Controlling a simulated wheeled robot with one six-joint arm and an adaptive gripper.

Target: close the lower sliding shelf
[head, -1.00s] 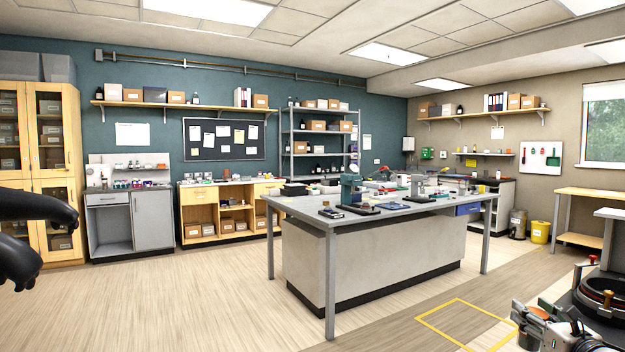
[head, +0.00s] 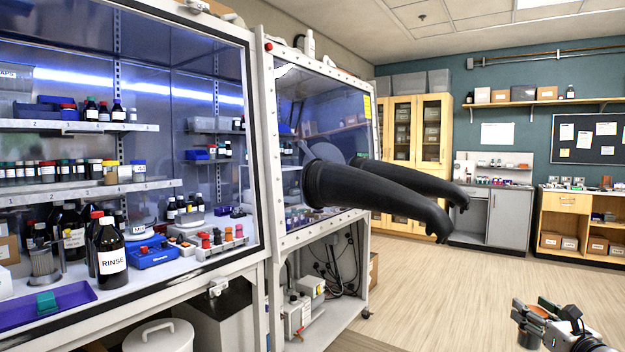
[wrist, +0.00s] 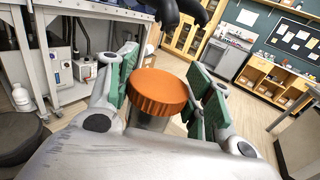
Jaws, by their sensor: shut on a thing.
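The lower shelf (head: 90,193), with a pale front edge and rows of small bottles, is in the left glove cabinet in the head view. Its front edge reaches further right and looks nearer than that of the upper shelf (head: 80,127). My gripper (head: 532,312) is at the lower right of the head view, well away from the shelf. In the wrist view, my gripper's green-padded fingers (wrist: 160,85) are shut on an orange-capped container (wrist: 158,93). Most of the container's body is hidden. The shelf is not seen in the wrist view.
Black gloves (head: 375,187) stick out from the second cabinet into the room. A bottle marked RINSE (head: 111,255), a purple tray (head: 45,305) and a rack of small bottles (head: 222,245) stand below the shelves. A white bin (head: 160,335) is underneath. The floor (head: 440,300) at right is clear.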

